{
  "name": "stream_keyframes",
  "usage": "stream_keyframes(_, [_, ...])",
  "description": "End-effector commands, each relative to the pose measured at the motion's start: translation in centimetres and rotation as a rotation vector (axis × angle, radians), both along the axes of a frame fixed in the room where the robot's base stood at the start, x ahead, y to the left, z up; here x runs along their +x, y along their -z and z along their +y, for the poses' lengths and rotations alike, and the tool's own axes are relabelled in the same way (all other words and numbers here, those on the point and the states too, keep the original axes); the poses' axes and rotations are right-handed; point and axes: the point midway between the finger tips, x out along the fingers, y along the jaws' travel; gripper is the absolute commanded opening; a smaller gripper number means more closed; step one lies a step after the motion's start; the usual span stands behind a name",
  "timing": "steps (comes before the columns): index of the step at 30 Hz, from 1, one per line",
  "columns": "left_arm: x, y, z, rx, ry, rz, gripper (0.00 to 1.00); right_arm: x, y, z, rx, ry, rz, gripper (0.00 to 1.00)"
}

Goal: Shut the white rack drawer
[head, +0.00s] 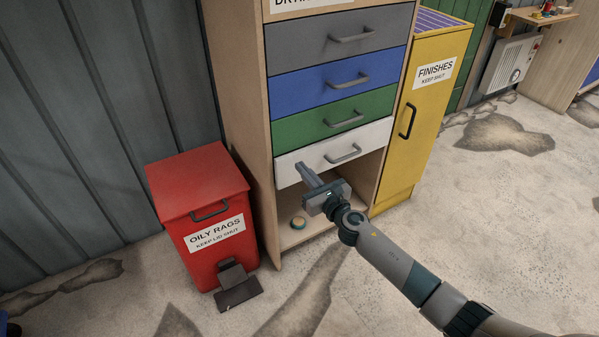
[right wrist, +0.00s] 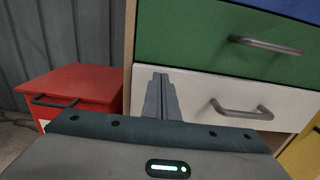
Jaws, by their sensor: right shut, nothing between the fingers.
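The white rack drawer (head: 372,139) is the lowest drawer in the wooden rack, below the green one, with a grey bar handle (head: 343,154). Its front looks close to flush with the drawers above; I cannot tell if a small gap is left. In the right wrist view the white drawer front (right wrist: 215,88) fills the middle right. My right gripper (head: 304,170) is shut and empty, its fingertips at the left part of the white front, left of the handle. I cannot tell whether they touch it. My left gripper is not in view.
Above are green (head: 305,133), blue (head: 305,90) and grey (head: 300,50) drawers. Below is an open bay with a small round tin (head: 298,223). A red oily-rags bin (head: 185,187) stands left, a yellow finishes cabinet (head: 432,110) right. The floor in front is clear.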

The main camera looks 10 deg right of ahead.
Motion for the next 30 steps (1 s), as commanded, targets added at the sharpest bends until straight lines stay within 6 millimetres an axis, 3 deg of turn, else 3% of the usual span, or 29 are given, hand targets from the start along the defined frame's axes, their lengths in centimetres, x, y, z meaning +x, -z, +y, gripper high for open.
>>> stream_keyframes(11, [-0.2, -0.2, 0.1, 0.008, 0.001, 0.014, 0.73, -2.8, 0.0, -1.5, -0.001, -0.002, 0.001, 0.00])
stream_keyframes(22, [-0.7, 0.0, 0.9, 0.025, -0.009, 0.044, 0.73, -8.0, 0.1, -3.3, -0.001, -0.002, 0.002, 0.00])
stream_keyframes(30, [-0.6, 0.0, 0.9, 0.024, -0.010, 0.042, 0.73, -9.3, 0.0, -3.8, 0.000, -0.001, 0.000, 0.00])
